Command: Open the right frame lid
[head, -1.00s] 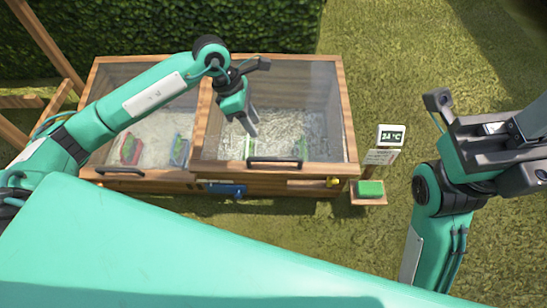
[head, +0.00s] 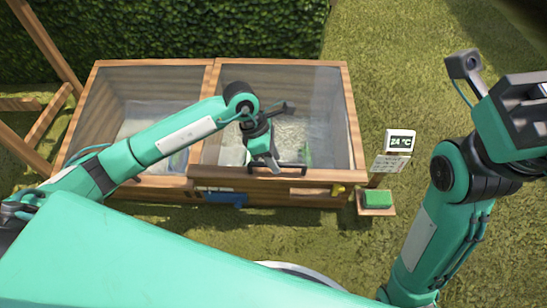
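The wooden cold frame has two glazed lids side by side. The right frame lid (head: 325,110) looks shut, its wooden rim resting on the box. Its dark handle (head: 292,170) is on the front rim, partly covered by my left gripper. My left gripper (head: 270,162) points down at the left part of this handle; whether it touches it, and how far its fingers are apart, I cannot tell. My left arm crosses the left frame lid (head: 145,85) and hides its front. My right gripper (head: 525,110) is raised at the right edge, partly cut off, away from the frame.
A sign reading 24 °C (head: 400,142) and a small wooden stand with a green block (head: 377,199) are right of the frame. A blue item (head: 224,198) and a yellow one (head: 338,189) are on the frame's front. A hedge (head: 150,25) stands behind. Grass lies around.

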